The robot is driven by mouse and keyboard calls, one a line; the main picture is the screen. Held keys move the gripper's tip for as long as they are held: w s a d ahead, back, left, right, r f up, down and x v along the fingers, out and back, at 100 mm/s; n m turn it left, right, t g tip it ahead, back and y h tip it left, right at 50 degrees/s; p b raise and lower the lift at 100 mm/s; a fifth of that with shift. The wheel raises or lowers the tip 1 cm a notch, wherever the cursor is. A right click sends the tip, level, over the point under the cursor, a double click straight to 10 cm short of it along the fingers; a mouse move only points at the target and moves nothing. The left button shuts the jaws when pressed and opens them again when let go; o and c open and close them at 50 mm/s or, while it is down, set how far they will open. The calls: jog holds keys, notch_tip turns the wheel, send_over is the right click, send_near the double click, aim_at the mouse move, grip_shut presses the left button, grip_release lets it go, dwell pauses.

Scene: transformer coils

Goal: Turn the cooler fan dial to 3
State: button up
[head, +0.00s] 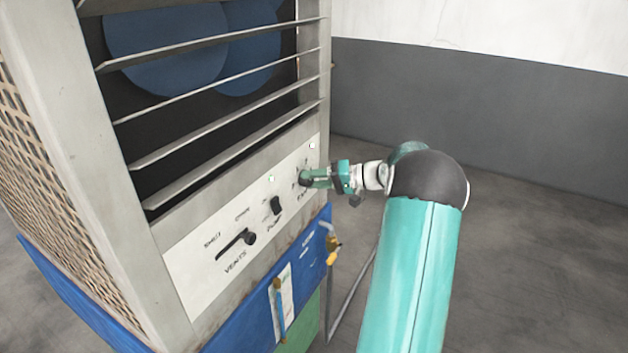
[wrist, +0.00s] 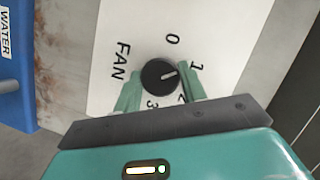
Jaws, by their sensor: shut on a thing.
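The cooler's white control panel (head: 195,275) faces me below the slats in the head view. The fan dial (wrist: 158,77) is a round black knob on this panel, with FAN lettering and the numbers 0, 1, 2 and 3 around it. Its white pointer line points about at 1; the 2 and 3 are partly covered by my fingers. My gripper (head: 308,179) is at the right end of the panel. In the wrist view its green fingers stand on either side of the dial, shut on it. In the head view the gripper hides most of the dial.
A black vents lever (head: 237,241) and a black pump switch (head: 276,206) lie left of my gripper on the panel. Metal slats (head: 215,140) jut out above. A blue tank (head: 245,325) with a brass tap (head: 332,250) is below. Open floor lies to the right.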

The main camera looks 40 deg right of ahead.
jog(key=m+y, duration=0.1)
jog(key=m, duration=0.2)
jog(key=m+t+y, duration=0.1)
jog(key=m, duration=0.2)
jog(key=shift+f+m+t, duration=0.2)
jog(key=shift+m+t, duration=0.1)
jog(key=m, duration=0.2)
jog(key=m+t, duration=0.1)
jog(key=shift+m+t+y, duration=0.3)
jog(key=shift+m, duration=0.1)
jog(key=m+t, duration=0.1)
jog(key=m, duration=0.3)
jog(key=shift+f+t, duration=0.1)
jog(key=shift+t, duration=0.3)
jog(key=m+t+h, duration=0.1)
jog(key=m, duration=0.1)
jog(key=m+h, duration=0.1)
jog(key=m, duration=0.2)
jog(key=m+t, duration=0.1)
jog(key=m, duration=0.1)
jog(key=shift+s+a+m+t+h, duration=0.1)
jog(key=shift+a+m+t+h, duration=0.05)
jog(key=shift+m+t+h, duration=0.2)
jog(key=m+t+h, duration=0.1)
jog(key=m+h, duration=0.1)
jog(key=m, duration=0.2)
jog(key=m+h, duration=0.2)
jog(key=m, duration=0.2)
jog(key=shift+a+t, duration=0.1)
jog(key=shift+t, duration=0.25)
